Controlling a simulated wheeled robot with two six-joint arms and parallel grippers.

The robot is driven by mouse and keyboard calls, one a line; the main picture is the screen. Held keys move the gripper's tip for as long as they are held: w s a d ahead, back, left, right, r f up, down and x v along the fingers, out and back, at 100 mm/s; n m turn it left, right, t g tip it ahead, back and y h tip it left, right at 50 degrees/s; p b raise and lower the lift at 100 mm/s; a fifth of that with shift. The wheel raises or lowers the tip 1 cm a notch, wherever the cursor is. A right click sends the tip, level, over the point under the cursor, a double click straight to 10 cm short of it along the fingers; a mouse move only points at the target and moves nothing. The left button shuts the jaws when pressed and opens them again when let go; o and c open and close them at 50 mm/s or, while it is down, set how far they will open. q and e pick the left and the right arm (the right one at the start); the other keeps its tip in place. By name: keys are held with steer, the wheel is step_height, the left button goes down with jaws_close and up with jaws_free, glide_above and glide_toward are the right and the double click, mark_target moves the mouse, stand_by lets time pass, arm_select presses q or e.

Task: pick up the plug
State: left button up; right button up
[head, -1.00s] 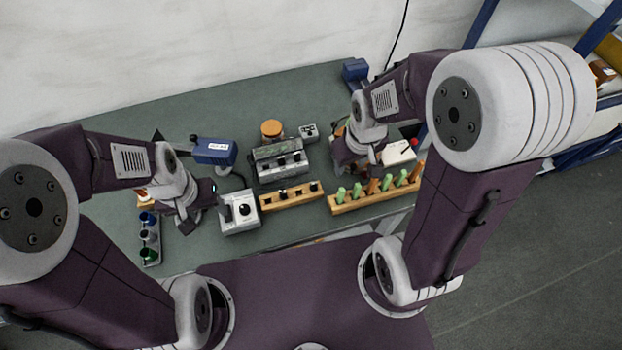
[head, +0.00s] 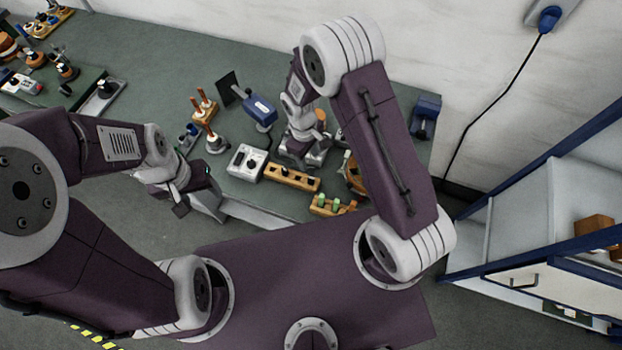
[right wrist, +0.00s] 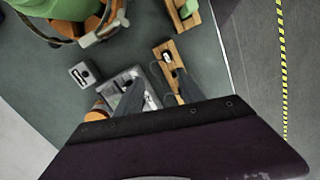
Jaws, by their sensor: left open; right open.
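A blue plug (head: 549,18) sits in a wall socket at the top right of the head view, with a black cable hanging from it. A wooden rack (head: 291,178) with small dark pieces stands on the bench; it also shows in the right wrist view (right wrist: 171,66). I cannot tell whether any of those pieces is a plug. My right gripper (head: 303,152) is above the grey holder behind this rack; in the right wrist view its fingers (right wrist: 156,97) are apart and empty. My left gripper (head: 197,190) is open near the bench's front edge, away from the rack.
A rack with green pegs (head: 330,206) is at the front right. A white shelf unit (head: 520,215) stands right of the bench.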

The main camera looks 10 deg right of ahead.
mark_target(311, 178)
steer(key=shift+s+a+f+g+p, duration=0.15)
steer(key=shift+s+p, duration=0.1)
steer(key=shift+s, duration=0.2)
steer(key=shift+s+a+g+p, duration=0.15)
steer(key=shift+s+p, duration=0.05)
steer(key=shift+s, duration=0.2)
step_height(311, 178, down, 4)
steer(key=shift+s+r+p, duration=0.1)
steer(key=shift+s+p, duration=0.05)
steer(key=shift+p, duration=0.6)
steer(key=shift+d+f+p, duration=0.1)
steer(key=shift+f+p, duration=0.3)
steer(key=shift+f, duration=0.05)
steer(key=f, duration=0.1)
steer(key=f+p, duration=0.1)
steer(key=f, duration=0.1)
steer(key=shift+s+d+f, duration=0.2)
steer(key=shift+d+f, duration=0.05)
steer(key=shift+f, duration=0.45)
arm_select(q)
steer(key=r, duration=0.5)
steer(key=shift+w+a+r, duration=0.1)
steer(key=shift+w+a, duration=0.1)
arm_select(e)
jaws_close()
